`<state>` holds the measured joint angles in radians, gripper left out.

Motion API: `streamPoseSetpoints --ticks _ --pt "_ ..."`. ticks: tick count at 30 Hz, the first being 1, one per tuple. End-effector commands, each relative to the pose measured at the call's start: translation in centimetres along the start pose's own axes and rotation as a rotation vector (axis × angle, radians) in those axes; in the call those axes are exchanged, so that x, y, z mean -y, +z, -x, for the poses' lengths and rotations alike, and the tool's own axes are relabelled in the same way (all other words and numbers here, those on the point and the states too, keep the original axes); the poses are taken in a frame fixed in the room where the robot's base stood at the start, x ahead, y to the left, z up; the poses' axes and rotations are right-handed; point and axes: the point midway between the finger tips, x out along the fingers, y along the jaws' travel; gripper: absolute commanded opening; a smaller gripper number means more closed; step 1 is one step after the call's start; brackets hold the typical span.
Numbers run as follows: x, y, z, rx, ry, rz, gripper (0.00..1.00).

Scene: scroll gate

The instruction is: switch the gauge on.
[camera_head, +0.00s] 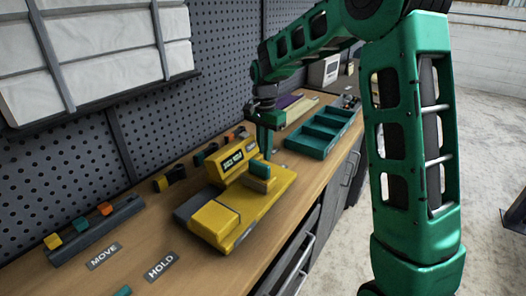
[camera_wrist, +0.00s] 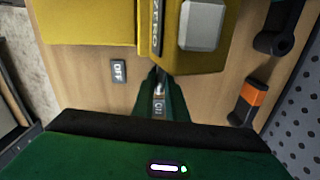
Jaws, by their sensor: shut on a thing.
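The gauge (camera_head: 234,163) is a yellow housing with a dark display, standing on a yellow base on the bench. Its yellow body (camera_wrist: 190,55), with "ZERO" lettering beside a grey button, fills the top of the wrist view. My gripper (camera_head: 266,150) points down just behind the gauge; its fingertips are hidden there. In the wrist view my gripper (camera_wrist: 160,82) is shut on a small pale metal switch lever (camera_wrist: 159,90) beside the body. A label partly hidden between my fingers seems to read ON. An OFF label (camera_wrist: 119,71) lies to the left on the wood.
A dark rail with coloured blocks (camera_head: 95,228) and MOVE and HOLD labels lie front left. A pegboard wall rises behind.

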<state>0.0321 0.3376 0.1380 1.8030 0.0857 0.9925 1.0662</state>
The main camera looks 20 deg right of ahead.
Motion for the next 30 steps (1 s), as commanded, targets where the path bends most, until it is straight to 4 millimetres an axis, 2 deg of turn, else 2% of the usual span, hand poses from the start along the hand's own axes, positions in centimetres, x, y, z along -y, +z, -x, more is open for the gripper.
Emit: streamPoseSetpoints --ticks 6,15,16,18,26,30 --pt "0.28 -0.13 0.18 -0.005 -0.007 0.105 0.0" --pt "0.33 -0.16 0.22 -0.005 -0.009 0.113 0.0" --pt "0.33 -0.16 0.23 -0.005 -0.009 0.112 0.17" --pt "0.31 -0.14 0.22 -0.005 -0.008 0.112 0.31" --pt "0.18 -0.08 0.14 -0.003 -0.005 0.111 0.31" --pt "0.22 -0.1 0.81 -0.004 -0.006 0.111 0.31"
